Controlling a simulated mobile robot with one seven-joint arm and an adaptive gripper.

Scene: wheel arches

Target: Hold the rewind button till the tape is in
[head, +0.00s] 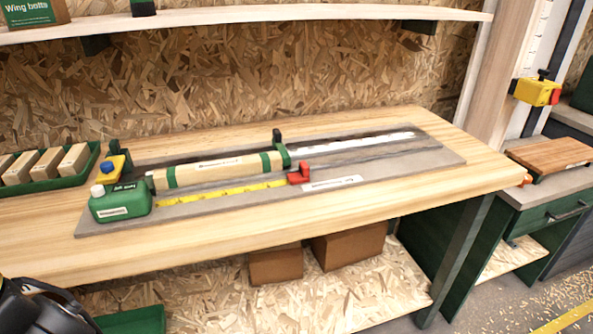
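A green tape measure body (122,201) sits at the left end of a grey board on the bench. A white round button (97,190) is on its top left. A blue button (117,163) on a yellow block stands just behind; I cannot read which is labelled rewind. The yellow tape (225,192) extends right from the body along the board to a red block (299,174). A black part that looks like my gripper (35,305) is cut off at the lower left corner, well apart from the buttons. Its fingertips cannot be made out.
A wooden bar with green bands (210,172) lies behind the tape. A green tray (50,184) of wood blocks is at the left. The grey board (400,160) lies on the wooden bench (250,238), whose front strip is clear. A shelf (250,14) runs above.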

